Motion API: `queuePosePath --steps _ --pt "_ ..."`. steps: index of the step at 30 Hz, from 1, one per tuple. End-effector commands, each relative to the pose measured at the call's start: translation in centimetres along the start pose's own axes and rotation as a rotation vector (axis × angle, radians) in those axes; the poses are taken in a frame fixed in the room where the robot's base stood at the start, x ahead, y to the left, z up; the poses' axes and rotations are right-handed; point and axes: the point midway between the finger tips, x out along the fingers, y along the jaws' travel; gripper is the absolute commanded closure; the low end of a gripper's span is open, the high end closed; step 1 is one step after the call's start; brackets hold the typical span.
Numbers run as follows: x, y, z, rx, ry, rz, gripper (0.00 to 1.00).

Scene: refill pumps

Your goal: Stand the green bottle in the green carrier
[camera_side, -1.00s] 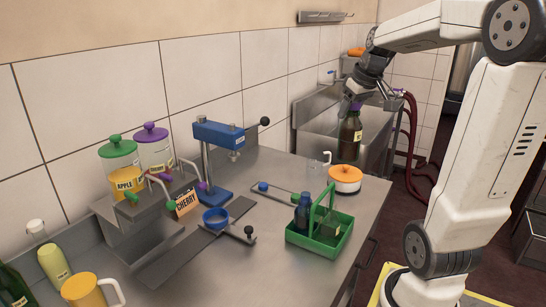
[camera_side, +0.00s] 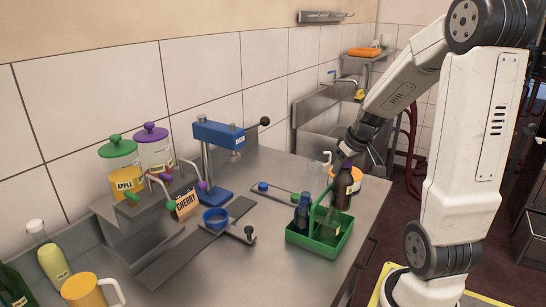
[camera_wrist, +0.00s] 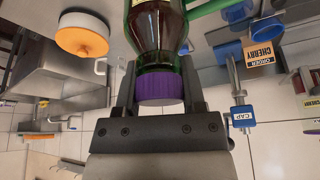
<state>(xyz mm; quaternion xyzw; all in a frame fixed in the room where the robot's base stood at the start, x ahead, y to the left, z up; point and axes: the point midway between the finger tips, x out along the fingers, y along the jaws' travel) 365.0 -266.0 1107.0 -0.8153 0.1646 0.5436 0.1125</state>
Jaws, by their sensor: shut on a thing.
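The green bottle (camera_side: 345,188) looks dark, with a pale label; its purple cap (camera_wrist: 160,87) shows in the wrist view. My gripper (camera_side: 347,156) is shut on this bottle at its cap and neck, holding it roughly upright. The green carrier (camera_side: 320,253) stands on the counter, with a raised middle handle. The bottle hangs at the carrier's back right side, close to the handle; I cannot tell whether they touch. A dark blue bottle (camera_side: 302,214) stands in the carrier's left part. The handle and bottles hide parts of the carrier's inside.
An orange-lidded pot (camera_side: 356,176) stands just behind the held bottle, partly hidden. A glass mug (camera_side: 317,168) is beside it. A blue press (camera_side: 218,134), a cherry sign (camera_side: 187,203) and a clamp (camera_side: 232,228) stand left. Bare counter lies in front of the carrier's left.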

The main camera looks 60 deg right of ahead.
Motion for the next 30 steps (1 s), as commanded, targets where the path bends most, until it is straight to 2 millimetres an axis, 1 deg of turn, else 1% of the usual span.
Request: queuePosePath --steps 3,14,24,30 --pt "0.4 0.0 0.1 0.001 0.002 0.001 1.00" --pt "0.8 0.0 0.3 0.001 0.002 0.001 1.00" --pt "2.6 0.0 1.0 0.001 0.001 -0.001 1.00" --pt "3.2 0.0 1.3 0.000 0.001 0.001 1.00"
